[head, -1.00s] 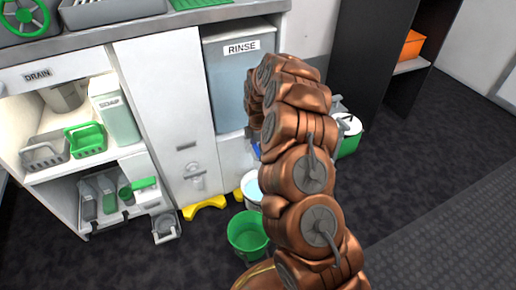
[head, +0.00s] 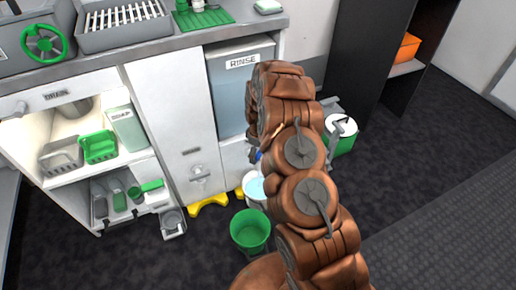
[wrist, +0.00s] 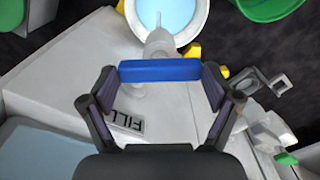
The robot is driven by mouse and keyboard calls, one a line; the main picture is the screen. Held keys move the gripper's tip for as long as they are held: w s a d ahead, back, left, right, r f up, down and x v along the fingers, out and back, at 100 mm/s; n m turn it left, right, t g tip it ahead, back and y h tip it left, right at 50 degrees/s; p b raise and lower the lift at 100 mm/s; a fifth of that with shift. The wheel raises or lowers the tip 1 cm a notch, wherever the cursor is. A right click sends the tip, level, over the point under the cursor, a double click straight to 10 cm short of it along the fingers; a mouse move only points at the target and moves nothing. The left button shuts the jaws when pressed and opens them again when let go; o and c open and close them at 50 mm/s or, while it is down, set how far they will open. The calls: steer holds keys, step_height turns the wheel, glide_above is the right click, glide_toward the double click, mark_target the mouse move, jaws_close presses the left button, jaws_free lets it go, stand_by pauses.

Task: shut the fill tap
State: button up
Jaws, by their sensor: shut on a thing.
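The fill tap shows in the wrist view as a pale spout (wrist: 159,43) with a blue bar handle (wrist: 160,71) lying across it. A FILL label (wrist: 127,122) is on the panel beside it. My gripper (wrist: 160,73) has a finger at each end of the blue handle and is shut on it. A white bucket (wrist: 143,13) with light blue water is beyond the spout, and a thin pale streak shows over the water. In the head view my arm hides the gripper and most of the tap; only a bit of blue (head: 257,156) shows.
The RINSE tank (head: 240,95) stands behind my arm. A green bucket (head: 250,231) and yellow feet (head: 208,204) are on the floor by the cabinet. A green container with a white lid (head: 341,135) is right of my arm. Open floor lies to the right.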

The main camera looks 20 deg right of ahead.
mark_target(258, 154)
steer(key=m+p, duration=0.2)
steer(key=m, duration=0.1)
steer(key=shift+r+m+p, duration=0.2)
steer(key=shift+m+p, duration=0.1)
steer(key=shift+p, duration=0.1)
steer(key=shift+f+m+p, duration=0.15)
steer(key=shift+m+p, duration=1.15)
steer(key=shift+m, duration=0.6)
steer(key=shift+f, duration=0.1)
steer(key=o, duration=0.9)
steer(key=shift+r, duration=0.2)
step_height(258, 154, up, 12)
steer(key=shift+f, duration=0.15)
